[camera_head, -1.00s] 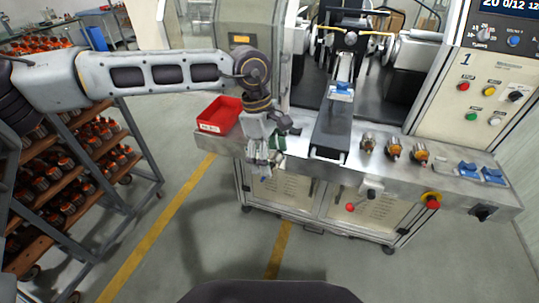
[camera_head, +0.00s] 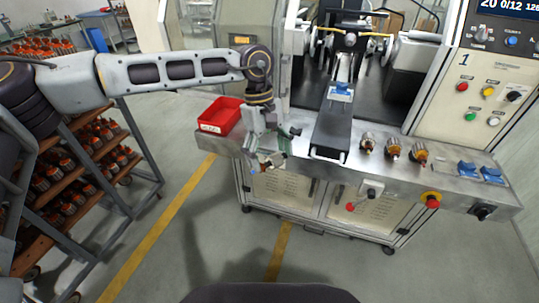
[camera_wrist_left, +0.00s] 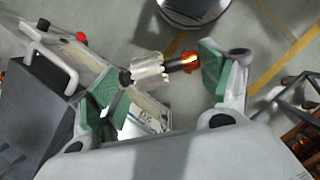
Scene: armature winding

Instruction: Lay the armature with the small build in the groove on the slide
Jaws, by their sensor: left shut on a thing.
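My left gripper (camera_head: 265,158) is shut on an armature (camera_head: 274,160) with a silvery core and an orange end, in front of the bench's left front edge. In the left wrist view the armature (camera_wrist_left: 150,72) lies lengthwise between the two green pads of my left gripper (camera_wrist_left: 158,80). The slide (camera_head: 333,125) is a long dark bar running back into the machine, with a blue holder (camera_head: 341,93) on top. The groove is too small to make out. My right gripper is not in view.
A red bin (camera_head: 221,116) is at the bench's left end. Blue pieces (camera_head: 468,169) and a red knob (camera_head: 433,202) are at the right. A rack of armatures (camera_head: 105,150) stands left.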

